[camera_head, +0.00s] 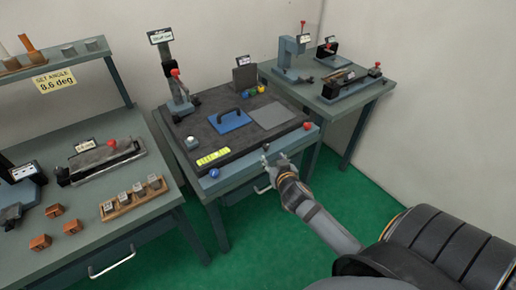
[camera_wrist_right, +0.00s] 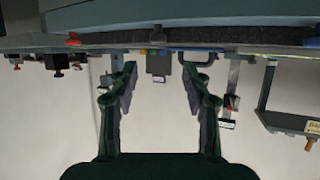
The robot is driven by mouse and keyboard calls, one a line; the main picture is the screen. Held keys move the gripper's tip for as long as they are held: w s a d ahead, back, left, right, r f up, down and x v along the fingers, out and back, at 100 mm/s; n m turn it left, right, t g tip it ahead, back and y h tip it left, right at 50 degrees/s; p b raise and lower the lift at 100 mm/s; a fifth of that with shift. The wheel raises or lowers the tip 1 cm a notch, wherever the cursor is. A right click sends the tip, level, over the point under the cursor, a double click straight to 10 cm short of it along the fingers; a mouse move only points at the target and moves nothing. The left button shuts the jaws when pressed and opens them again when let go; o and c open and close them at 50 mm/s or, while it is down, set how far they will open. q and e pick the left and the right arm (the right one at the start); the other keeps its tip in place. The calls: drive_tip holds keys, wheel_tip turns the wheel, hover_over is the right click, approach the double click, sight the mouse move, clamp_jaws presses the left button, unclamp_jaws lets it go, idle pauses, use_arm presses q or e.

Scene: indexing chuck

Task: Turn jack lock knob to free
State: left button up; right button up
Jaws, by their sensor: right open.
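The middle bench (camera_head: 240,176) carries a dark plate with a red knob (camera_head: 307,126) at its front right corner and a blue knob (camera_head: 214,173) at its front left. No readable label tells which knob is the jack lock knob. My right gripper (camera_head: 273,158) is at the bench's front edge, between these knobs and apart from both. In the right wrist view, my right gripper (camera_wrist_right: 160,75) is open, with nothing between its fingers. That view looks upside down; a red knob (camera_wrist_right: 73,40) shows at its upper left. My left gripper is out of view.
On the plate are a blue block with a handle (camera_head: 232,120), a grey square (camera_head: 271,115) and a yellow-green display (camera_head: 213,157). A stand with a red knob (camera_head: 176,73) rises behind. Other benches with fixtures stand left and right. Green floor is open at front.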

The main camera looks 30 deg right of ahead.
sight(267, 147)
drive_tip(key=p+x, duration=0.1)
drive_tip(key=x, duration=0.8)
drive_tip(key=shift+w+d+f, duration=0.2)
drive_tip(key=shift+f, duration=0.1)
drive_tip(key=shift+w+d+f, duration=0.15)
drive_tip(key=shift+w+d, duration=0.05)
drive_tip(key=shift+w, duration=0.1)
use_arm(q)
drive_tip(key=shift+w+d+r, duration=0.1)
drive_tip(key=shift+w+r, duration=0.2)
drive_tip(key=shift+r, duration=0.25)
use_arm(e)
drive_tip(key=shift+a, duration=0.1)
drive_tip(key=shift+c, duration=0.7)
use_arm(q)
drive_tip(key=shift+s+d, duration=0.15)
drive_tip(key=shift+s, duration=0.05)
use_arm(e)
clamp_jaws()
